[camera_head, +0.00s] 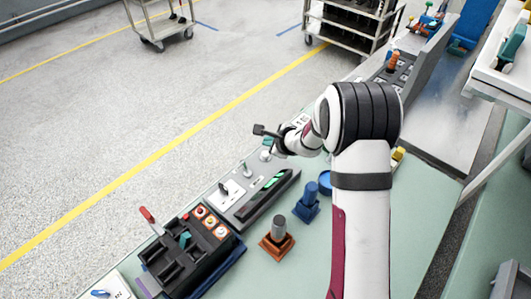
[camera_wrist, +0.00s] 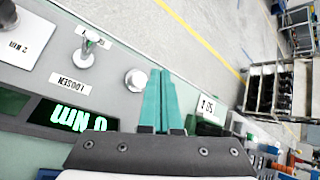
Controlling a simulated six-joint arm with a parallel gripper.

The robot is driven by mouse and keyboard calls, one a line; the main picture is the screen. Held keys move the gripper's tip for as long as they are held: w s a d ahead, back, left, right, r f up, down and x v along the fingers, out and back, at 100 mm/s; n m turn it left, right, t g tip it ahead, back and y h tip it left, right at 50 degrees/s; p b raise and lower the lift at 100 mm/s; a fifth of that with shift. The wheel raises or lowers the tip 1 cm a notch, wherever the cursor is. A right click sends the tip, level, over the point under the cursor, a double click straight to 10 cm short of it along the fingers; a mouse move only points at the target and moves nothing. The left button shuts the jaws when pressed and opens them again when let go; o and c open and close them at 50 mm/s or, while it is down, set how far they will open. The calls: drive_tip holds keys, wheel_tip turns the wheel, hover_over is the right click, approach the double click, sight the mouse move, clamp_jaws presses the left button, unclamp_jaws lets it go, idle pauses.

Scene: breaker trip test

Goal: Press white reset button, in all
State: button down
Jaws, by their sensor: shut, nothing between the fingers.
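My gripper (camera_head: 267,142) is over the far end of the grey panel (camera_head: 255,196), its teal fingers together with nothing between them. In the wrist view the fingers of my gripper (camera_wrist: 160,78) point away from the camera over the panel. A round whitish knob or button (camera_wrist: 135,80) sits just left of the fingertips; I cannot tell whether they touch it. It may be the white reset button, but no reset label is readable. In the head view a small white piece (camera_head: 265,155) shows just below the fingers. The panel's display (camera_wrist: 72,116) reads 0 Nm in green.
A metal post (camera_wrist: 90,45) stands on the panel beside a LOOSEN label (camera_wrist: 70,83). A black device (camera_head: 185,255) with a red lever (camera_head: 147,214) is nearer. A copper-coloured block (camera_head: 277,243) and blue block (camera_head: 306,207) stand on the green bench.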

sight(268, 156)
wheel_tip(268, 156, up, 3)
drive_tip(key=shift+f, duration=0.1)
idle(0.7)
drive_tip(key=shift+s+a+r, duration=0.1)
drive_tip(key=shift+r, duration=0.1)
drive_tip(key=s+a+r+n+g+y, duration=0.1)
drive_tip(key=s+a+r+n+y, duration=0.2)
drive_tip(key=s+r, duration=0.35)
drive_tip(key=s+a+r+n+g, duration=0.2)
drive_tip(key=s+a+r+n, duration=0.1)
drive_tip(key=s+r+n, duration=0.3)
drive_tip(key=s+d+f+n+g+h, duration=0.1)
drive_tip(key=s+d+n+g+h, duration=0.1)
drive_tip(key=s, duration=1.2)
drive_tip(key=s+d+f+n+g+h, duration=0.1)
drive_tip(key=s+d+n+g+h, duration=0.2)
drive_tip(key=s, duration=1.1)
drive_tip(key=d+n, duration=0.2)
drive_tip(key=d, duration=0.2)
drive_tip(key=shift+s+f, duration=0.15)
drive_tip(key=shift+s, duration=0.15)
